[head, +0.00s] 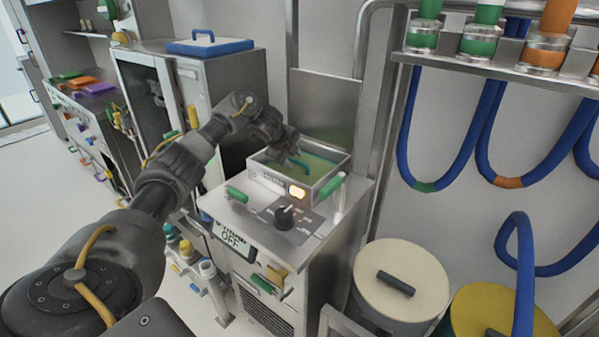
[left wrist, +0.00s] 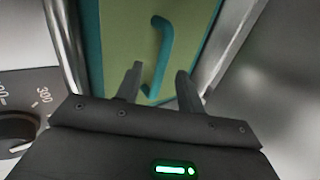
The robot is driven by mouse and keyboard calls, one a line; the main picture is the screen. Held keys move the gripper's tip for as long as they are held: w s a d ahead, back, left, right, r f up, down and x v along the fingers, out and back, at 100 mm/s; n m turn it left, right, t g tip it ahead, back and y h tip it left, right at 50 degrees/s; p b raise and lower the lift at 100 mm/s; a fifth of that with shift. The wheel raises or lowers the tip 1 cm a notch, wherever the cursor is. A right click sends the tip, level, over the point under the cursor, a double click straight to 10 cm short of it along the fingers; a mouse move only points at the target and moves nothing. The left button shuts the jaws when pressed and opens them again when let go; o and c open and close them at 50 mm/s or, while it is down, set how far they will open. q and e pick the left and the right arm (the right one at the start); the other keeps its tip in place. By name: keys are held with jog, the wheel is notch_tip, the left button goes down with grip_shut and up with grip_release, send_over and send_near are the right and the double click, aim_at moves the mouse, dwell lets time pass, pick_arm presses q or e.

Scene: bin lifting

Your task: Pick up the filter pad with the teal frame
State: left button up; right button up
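The filter pad (head: 322,168) is yellow-green and lies in the open top of a metal box on the machine. In the left wrist view the pad (left wrist: 118,35) shows its teal frame and a curved teal handle (left wrist: 163,55). My left gripper (head: 292,156) is over the pad in the head view, partly covering it. In the left wrist view my left gripper (left wrist: 157,80) is open, its two fingers apart, with the lower end of the handle showing between them. I cannot tell whether they touch it. My right gripper is in neither view.
The metal box (head: 275,182) has raised walls around the pad. A black knob (head: 284,217) and a display reading OFF (head: 234,241) sit in front. A cream-lidded drum (head: 400,275) and blue hoses (head: 435,165) are to the right. A blue-edged lid (head: 210,46) lies on the cabinet behind.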

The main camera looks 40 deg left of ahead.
pick_arm(q)
jog(key=shift+w+f, duration=0.15)
jog(key=shift+f, duration=0.1)
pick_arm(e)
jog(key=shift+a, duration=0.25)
pick_arm(q)
jog(key=shift+c, duration=0.4)
grip_shut()
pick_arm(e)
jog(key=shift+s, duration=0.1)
pick_arm(q)
jog(key=shift+r, duration=0.1)
